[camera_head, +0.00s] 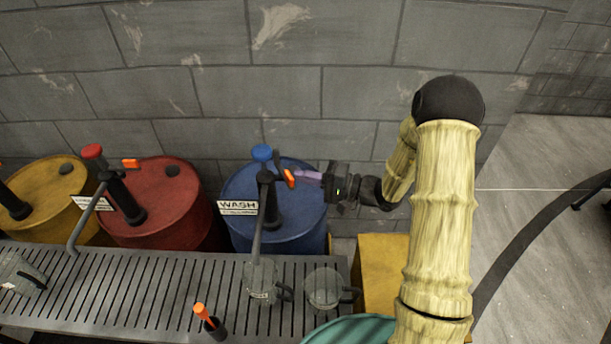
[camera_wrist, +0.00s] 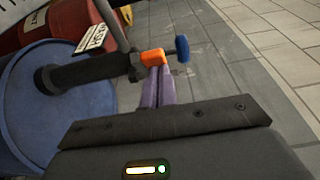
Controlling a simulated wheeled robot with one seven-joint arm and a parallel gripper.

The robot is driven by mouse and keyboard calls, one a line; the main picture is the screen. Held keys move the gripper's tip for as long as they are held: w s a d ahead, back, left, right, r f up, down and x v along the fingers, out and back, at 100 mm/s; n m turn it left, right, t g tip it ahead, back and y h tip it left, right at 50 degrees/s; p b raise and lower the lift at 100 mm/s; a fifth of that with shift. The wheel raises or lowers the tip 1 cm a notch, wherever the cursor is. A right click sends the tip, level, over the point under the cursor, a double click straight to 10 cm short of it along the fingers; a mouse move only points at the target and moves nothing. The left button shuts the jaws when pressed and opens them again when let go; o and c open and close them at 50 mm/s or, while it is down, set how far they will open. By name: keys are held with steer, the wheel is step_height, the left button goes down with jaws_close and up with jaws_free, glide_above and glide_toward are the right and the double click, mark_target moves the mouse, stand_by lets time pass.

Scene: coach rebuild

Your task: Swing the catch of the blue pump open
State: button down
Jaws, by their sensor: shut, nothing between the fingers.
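The blue pump (camera_head: 270,205) stands on the blue drum (camera_head: 303,222), with a blue knob (camera_head: 262,153) on top and a "WASH" sign (camera_head: 238,207) beside it. Its orange catch (camera_head: 289,178) sticks out to the right near the top. My gripper (camera_head: 300,174) comes in from the right, its purple fingers shut and their tips at the catch.
A red drum (camera_head: 200,205) and a yellow drum (camera_head: 55,185) with pumps stand to the left. A slatted grey rack (camera_head: 150,290) with glass mugs (camera_head: 323,287) lies in front. A grey block wall (camera_head: 330,90) is close behind. A yellow box (camera_head: 382,260) stands right of the blue drum.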

steer(key=b, duration=0.1)
steer(key=s+a+b, duration=0.1)
steer(key=b, duration=0.1)
steer(key=shift+s+a, duration=0.15)
steer(key=shift+a, duration=0.1)
steer(key=s+b+v, duration=0.1)
steer(key=b+v, duration=0.1)
steer(key=v, duration=1.1)
steer(key=shift+s+a+b, duration=0.2)
steer(key=shift+b, duration=0.15)
